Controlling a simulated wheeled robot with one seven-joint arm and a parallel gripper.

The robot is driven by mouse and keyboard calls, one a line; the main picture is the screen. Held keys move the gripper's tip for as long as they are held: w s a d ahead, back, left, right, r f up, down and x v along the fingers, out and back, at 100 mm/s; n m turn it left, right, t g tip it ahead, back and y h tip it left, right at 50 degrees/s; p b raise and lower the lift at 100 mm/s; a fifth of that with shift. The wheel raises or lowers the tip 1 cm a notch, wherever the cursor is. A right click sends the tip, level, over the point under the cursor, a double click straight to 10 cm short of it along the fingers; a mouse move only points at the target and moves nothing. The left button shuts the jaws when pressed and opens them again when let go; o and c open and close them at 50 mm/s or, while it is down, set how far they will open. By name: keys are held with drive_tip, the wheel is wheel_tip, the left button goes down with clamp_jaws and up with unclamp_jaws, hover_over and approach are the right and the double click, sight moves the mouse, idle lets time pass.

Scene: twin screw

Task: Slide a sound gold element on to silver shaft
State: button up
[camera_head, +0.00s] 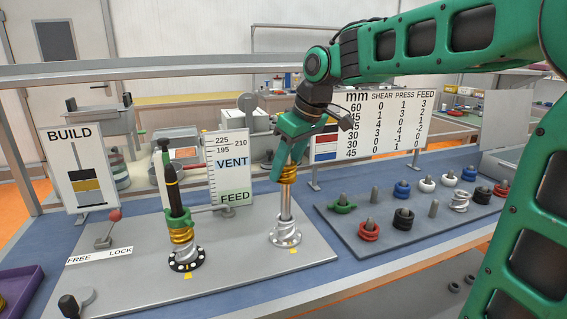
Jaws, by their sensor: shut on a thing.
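My gripper (285,160) is shut on a ribbed gold element (289,174) at the upper end of the upright silver shaft (286,206). The gold element lines up with the shaft. The fingers partly hide it, and I cannot tell whether it is around the shaft tip or just above it. A silver screw element (285,235) sits around the foot of the silver shaft. To the left stands a dark shaft (171,184) with gold elements (181,237) low on it and a green part above them. Its foot is a black disc with pale dots.
A grey tray (340,228) at right bears coloured rings, a silver element (460,200) and bare pegs. A BUILD board (73,140), a VENT/FEED scale (228,165) and a number chart (385,125) stand behind. A red-knobbed lever (113,216) and purple bin (20,290) are left.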

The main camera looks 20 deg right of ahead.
sight(286, 188)
drive_tip(key=shift+f, duration=3.05)
drive_tip(key=o, duration=1.3)
drive_tip(key=shift+f, duration=0.1)
drive_tip(key=v, duration=1)
drive_tip(key=shift+s+d+r, duration=0.1)
drive_tip(key=shift+s+r, duration=0.05)
drive_tip(key=shift+r, duration=0.25)
drive_tip(key=s+d+f+m+g, duration=0.1)
drive_tip(key=s+d+f+m, duration=0.3)
drive_tip(key=s, duration=0.5)
drive_tip(key=s+d+f+m+g+h, duration=0.1)
drive_tip(key=s+d+f+m, duration=0.3)
drive_tip(key=s+d+f, duration=0.2)
drive_tip(key=s+d+f+m+g+h, duration=0.1)
drive_tip(key=s+d+f+m, duration=0.3)
drive_tip(key=s+f, duration=0.5)
drive_tip(key=shift+s+d+f+m+g, duration=0.15)
drive_tip(key=shift+s+d+g, duration=0.15)
drive_tip(key=shift+s, duration=0.7)
drive_tip(key=shift+s+d+r+m+g, duration=0.1)
drive_tip(key=shift+s+d+m+g, duration=0.2)
drive_tip(key=shift+s, duration=0.7)
